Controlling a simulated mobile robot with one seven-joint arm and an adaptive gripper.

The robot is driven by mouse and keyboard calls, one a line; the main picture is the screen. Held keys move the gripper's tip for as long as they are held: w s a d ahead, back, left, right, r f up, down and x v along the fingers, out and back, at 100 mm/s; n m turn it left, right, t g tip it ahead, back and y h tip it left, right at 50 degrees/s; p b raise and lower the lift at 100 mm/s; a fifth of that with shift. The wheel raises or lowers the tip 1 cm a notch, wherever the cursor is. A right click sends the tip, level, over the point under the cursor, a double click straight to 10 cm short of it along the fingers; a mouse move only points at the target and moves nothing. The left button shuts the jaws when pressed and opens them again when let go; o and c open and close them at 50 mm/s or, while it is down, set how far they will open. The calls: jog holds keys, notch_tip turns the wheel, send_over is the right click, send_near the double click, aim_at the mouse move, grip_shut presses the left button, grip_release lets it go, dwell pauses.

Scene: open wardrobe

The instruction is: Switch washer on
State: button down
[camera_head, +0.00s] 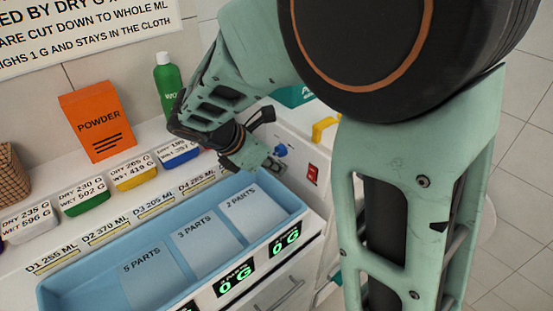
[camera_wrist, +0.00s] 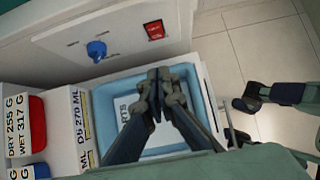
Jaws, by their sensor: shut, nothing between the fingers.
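The washer's white front panel (camera_head: 297,160) stands behind the right end of the blue tray. It carries a red switch (camera_head: 312,173) and a blue round knob (camera_head: 281,150) to its left. In the wrist view the red switch (camera_wrist: 154,30) is at the top centre, with the blue knob (camera_wrist: 96,50) lower left of it. My gripper (camera_wrist: 159,76) is shut and empty. Its fingertips show over the blue tray, below the switch and apart from it in the picture. In the head view my arm hides part of the washer. I cannot tell the switch's position.
The blue tray (camera_head: 70,291) has several labelled sections and displays reading 0 G. An orange powder box (camera_head: 97,122), a green bottle (camera_head: 168,85) and several labelled cloth stacks stand along the counter. A yellow handle (camera_head: 323,129) is beside the washer. Tiled floor lies open at right.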

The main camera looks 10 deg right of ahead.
aim_at(311, 173)
jog(key=shift+s+a+f+p, duration=0.15)
jog(key=shift+f+p, duration=0.15)
jog(key=shift+f, duration=0.45)
jog(key=x, duration=1)
jog(key=shift+f, duration=0.1)
jog(key=w+d, duration=0.2)
jog(key=d, duration=0.1)
jog(key=shift+w+d+f+p, duration=0.1)
jog(key=shift+d+f+p, duration=0.05)
jog(key=shift+p, duration=0.25)
